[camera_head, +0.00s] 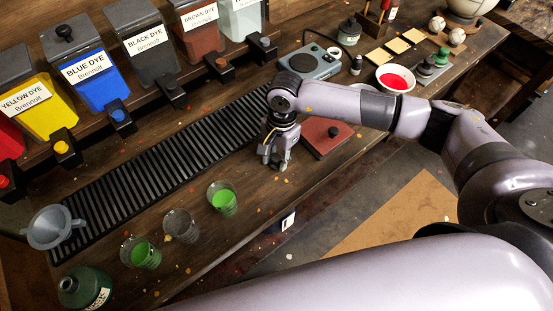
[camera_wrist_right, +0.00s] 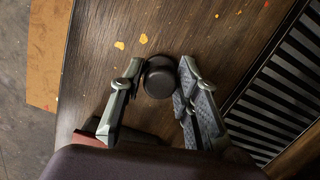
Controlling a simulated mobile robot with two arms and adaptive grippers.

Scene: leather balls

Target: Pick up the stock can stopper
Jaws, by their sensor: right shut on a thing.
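A round black stopper (camera_wrist_right: 160,77) sits between the fingers of my right gripper (camera_wrist_right: 161,68) in the wrist view, and the fingers are shut on it. In the head view my right gripper (camera_head: 274,158) points down over the dark wooden bench, beside the slatted grate; the stopper is hard to make out there. Whether it touches the bench is not clear. A dark green can (camera_head: 84,288) with a partly visible label stands at the bottom left of the head view. My left gripper is not in view.
Several glasses, one with green liquid (camera_head: 222,198), stand along the bench front. A funnel (camera_head: 54,227) is at left. Dye dispensers (camera_head: 90,78) line the back beyond the black grate (camera_head: 160,153).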

